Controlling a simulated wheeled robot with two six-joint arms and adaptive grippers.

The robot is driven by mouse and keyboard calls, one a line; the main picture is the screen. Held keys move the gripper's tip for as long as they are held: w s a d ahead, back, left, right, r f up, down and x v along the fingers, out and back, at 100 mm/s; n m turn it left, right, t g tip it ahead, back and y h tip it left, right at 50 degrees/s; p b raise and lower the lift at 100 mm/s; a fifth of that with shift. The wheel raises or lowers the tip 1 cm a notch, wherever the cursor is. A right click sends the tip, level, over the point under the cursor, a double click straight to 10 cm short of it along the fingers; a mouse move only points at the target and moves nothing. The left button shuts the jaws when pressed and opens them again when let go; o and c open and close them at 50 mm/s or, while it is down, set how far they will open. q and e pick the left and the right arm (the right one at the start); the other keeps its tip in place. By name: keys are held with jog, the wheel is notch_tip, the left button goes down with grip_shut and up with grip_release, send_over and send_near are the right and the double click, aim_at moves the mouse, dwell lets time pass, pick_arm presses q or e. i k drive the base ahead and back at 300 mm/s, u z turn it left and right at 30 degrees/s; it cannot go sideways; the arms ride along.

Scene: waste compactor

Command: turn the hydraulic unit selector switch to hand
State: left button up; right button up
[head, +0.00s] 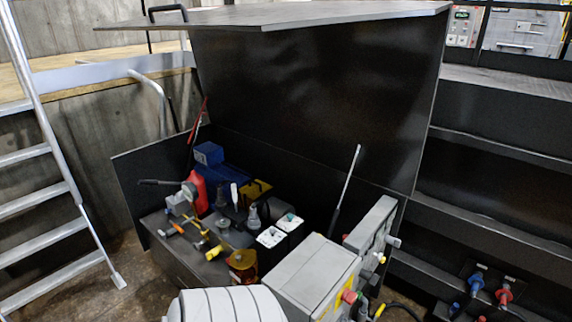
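The hydraulic unit (185,262) stands in an open black cabinet, its large lid (290,14) raised. A grey control box (312,272) at the front right of the unit has a yellow label and a red button (349,296) on its right side. A second, narrow grey box (371,222) stands behind it to the right, with small knobs on its right side. The selector switch cannot be made out among these controls; the boxes' right faces are seen at a steep angle. Neither of my grippers is in view.
A metal ladder (42,150) stands at the left. Black steps (500,152) rise at the right, with blue (475,283) and red (504,294) fittings low down. A pale ribbed object (226,304) partly hides the unit's front. Concrete floor (132,292) shows at lower left.

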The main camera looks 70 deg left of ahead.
aim_at(373, 278)
jog(key=u, duration=1.5)
jog(key=i, duration=0.5)
jog(key=k, duration=0.5)
jog(key=z, duration=1.85)
jog(key=i, duration=2.35)
jog(key=u, duration=2.55)
